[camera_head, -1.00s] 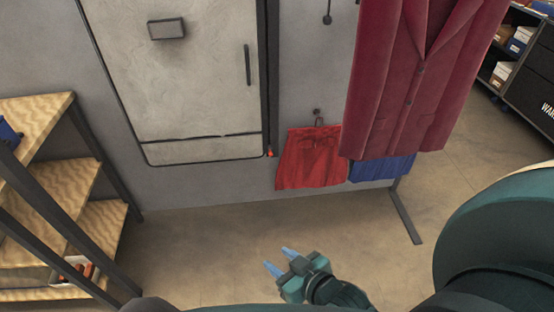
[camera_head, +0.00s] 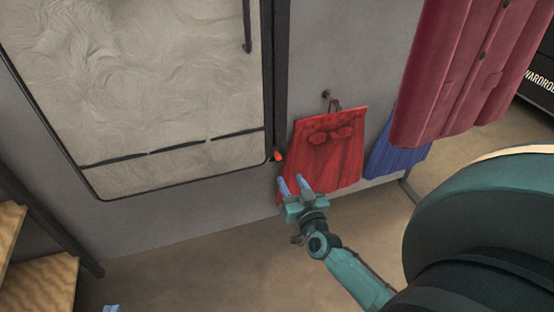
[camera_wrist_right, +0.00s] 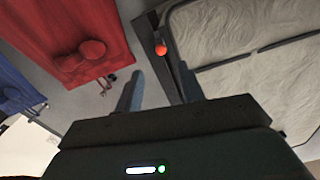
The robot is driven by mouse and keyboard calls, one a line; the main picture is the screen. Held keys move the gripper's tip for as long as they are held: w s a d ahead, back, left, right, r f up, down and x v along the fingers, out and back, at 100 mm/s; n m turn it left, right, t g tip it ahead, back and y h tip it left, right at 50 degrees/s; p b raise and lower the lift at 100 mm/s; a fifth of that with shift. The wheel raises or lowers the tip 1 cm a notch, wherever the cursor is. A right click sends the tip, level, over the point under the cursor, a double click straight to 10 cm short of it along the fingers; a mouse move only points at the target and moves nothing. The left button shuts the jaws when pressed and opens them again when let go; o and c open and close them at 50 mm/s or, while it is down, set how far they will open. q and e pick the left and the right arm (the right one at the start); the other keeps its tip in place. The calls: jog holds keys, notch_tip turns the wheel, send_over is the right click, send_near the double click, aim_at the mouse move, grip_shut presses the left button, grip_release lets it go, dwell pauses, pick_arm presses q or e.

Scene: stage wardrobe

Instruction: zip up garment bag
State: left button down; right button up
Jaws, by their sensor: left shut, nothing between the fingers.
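The garment bag (camera_head: 130,80) is a pale, swirl-patterned panel with black edging, hanging at the left of the head view. It also shows at upper right in the right wrist view (camera_wrist_right: 250,65). A small orange-red pull (camera_head: 278,156) sits at its lower right corner, by the dark vertical strip. The pull also shows in the right wrist view (camera_wrist_right: 161,50), ahead of the fingers. My right gripper (camera_head: 292,186) is open and empty, a little below the pull and apart from it. Only the fingertips of my left gripper (camera_head: 111,308) show at the bottom edge, shut and empty.
A red garment (camera_head: 335,150) hangs from a wall hook just right of the pull, near my right gripper. A blue garment (camera_head: 395,155) and a maroon coat (camera_head: 465,80) hang farther right. Wooden shelves (camera_head: 45,285) stand at lower left. The floor between is clear.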

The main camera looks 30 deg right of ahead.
aim_at(279, 159)
pick_arm(q)
jog(key=shift+w+d+r+m+t+h+b, duration=0.1)
jog(key=shift+w+d+m+t+h+b, duration=0.1)
jog(key=shift+m+t+h+b, duration=0.3)
jog(key=shift+w+d+m+t+h+b, duration=0.1)
jog(key=shift+d+t+h+b, duration=0.1)
jog(key=shift+t+b, duration=0.5)
pick_arm(e)
jog(key=shift+x, duration=5.4)
jog(key=shift+c, duration=0.5)
grip_shut()
jog(key=shift+a, duration=0.1)
